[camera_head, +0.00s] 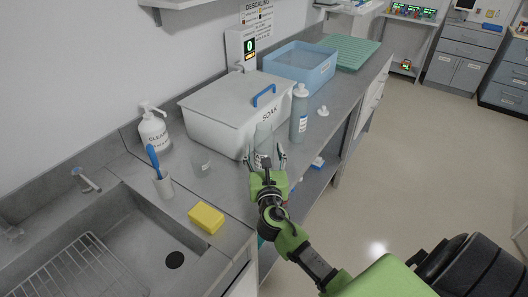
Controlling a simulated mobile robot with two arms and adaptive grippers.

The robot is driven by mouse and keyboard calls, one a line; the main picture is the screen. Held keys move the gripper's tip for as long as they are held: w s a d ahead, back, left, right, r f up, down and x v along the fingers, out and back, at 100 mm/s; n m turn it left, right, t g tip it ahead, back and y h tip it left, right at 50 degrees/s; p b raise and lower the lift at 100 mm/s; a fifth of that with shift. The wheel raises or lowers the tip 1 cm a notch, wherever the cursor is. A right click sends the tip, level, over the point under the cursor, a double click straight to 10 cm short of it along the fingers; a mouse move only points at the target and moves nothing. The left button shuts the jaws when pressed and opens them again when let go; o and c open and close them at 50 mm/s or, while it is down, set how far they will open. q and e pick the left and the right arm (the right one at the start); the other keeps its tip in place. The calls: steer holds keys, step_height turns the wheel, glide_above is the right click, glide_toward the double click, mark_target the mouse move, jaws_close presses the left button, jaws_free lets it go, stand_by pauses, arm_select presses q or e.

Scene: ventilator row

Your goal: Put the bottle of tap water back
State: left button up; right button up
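A clear bottle (263,138) stands upright near the counter's front edge, before the white SOAK tub. My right gripper (266,156) is at this bottle, with one finger on each side of it. The fingers look spread, with a small gap showing at the right finger; the bottle's lower part is partly hidden by the gripper. A second, grey-blue bottle with a white label (299,114) stands to the right, beside the tub. I cannot read either bottle's label. My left gripper is not in view.
The lidded SOAK tub (220,118), a blue bin (301,66) and a green ribbed mat (347,50) line the counter.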

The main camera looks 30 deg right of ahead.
steer(key=shift+r, duration=0.25)
steer(key=b+v, duration=0.1)
steer(key=v, duration=1.1)
steer(key=shift+b, duration=0.35)
